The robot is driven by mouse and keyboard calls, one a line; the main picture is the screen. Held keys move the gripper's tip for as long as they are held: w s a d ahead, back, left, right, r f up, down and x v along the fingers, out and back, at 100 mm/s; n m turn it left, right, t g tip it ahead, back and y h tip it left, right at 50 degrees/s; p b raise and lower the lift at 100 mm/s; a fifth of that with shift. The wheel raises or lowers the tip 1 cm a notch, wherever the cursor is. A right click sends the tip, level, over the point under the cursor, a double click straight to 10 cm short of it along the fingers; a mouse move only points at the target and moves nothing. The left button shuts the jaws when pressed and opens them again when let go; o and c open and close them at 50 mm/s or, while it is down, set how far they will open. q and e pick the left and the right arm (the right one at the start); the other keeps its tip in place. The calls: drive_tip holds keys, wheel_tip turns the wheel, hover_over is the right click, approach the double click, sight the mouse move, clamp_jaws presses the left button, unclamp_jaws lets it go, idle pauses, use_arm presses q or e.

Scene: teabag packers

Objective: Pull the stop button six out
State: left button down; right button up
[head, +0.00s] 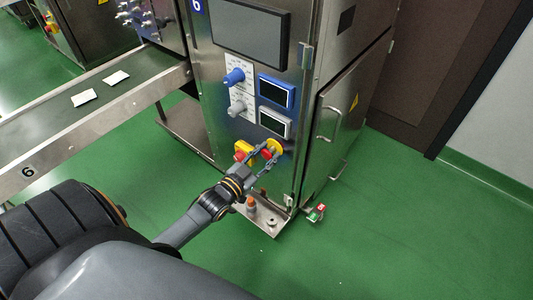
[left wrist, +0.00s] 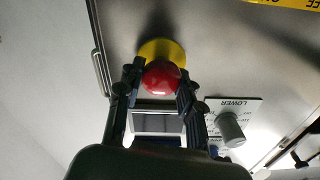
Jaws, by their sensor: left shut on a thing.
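Machine six (head: 213,80) is a steel cabinet with a blue 6 label at its top left. Its stop button is a red mushroom head (left wrist: 162,78) on a yellow round base (left wrist: 160,50), low on the front panel. In the head view the yellow base (head: 275,146) shows behind my fingers. My left gripper (left wrist: 160,80) has its two fingers on either side of the red head, shut on it. In the head view my left gripper (head: 263,158) reaches the panel from the lower left. My right gripper is not in view.
A red-and-yellow switch (head: 243,150) sits just left of the stop button. Above are a blue knob (head: 234,77), a grey knob (head: 238,108) and two small displays. A conveyor (head: 110,95) with white teabags runs left. Green floor (head: 390,220) is clear on the right.

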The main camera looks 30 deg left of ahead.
use_arm(q)
drive_tip(key=c, duration=0.8)
unclamp_jaws()
drive_tip(key=shift+s, duration=0.1)
drive_tip(key=s, duration=0.8)
drive_tip(key=s+a, duration=0.1)
drive_tip(key=s, duration=0.3)
